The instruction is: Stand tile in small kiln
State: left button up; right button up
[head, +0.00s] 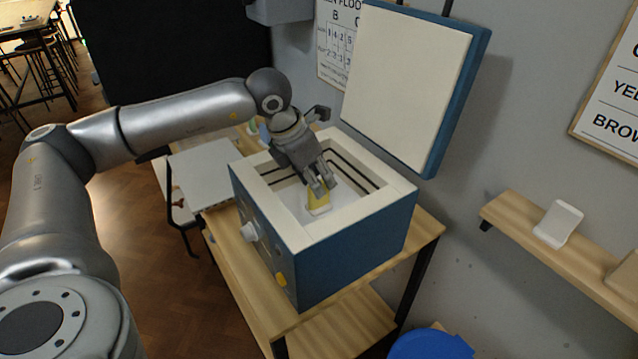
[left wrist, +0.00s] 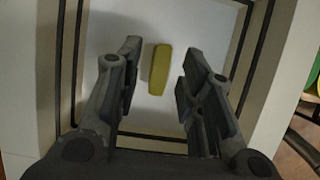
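The small kiln (head: 355,250) is a blue box with a cream rim, on a wooden table. Its lid (head: 408,85) is raised at the back. A yellow tile (head: 318,193) with a white lower part is inside, on the pale floor. In the left wrist view the tile (left wrist: 160,69) shows as a narrow yellow strip, as if standing on edge. My left gripper (head: 324,187) reaches down into the kiln over the tile. Its fingers (left wrist: 157,80) are spread, one on each side of the tile, with gaps between. My right gripper is out of view.
Dark heating bars (head: 350,172) line the kiln walls close to my fingers. A wooden wall shelf (head: 520,225) at right holds a white piece (head: 558,223). A blue round object (head: 430,345) is at the bottom. A pale grey box (head: 205,170) stands left of the kiln.

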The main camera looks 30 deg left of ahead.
pick_arm(q)
jog(key=b+v, duration=0.1)
jog(key=v, duration=0.9)
jog(key=shift+s+f, duration=0.15)
jog(key=shift+f, duration=0.05)
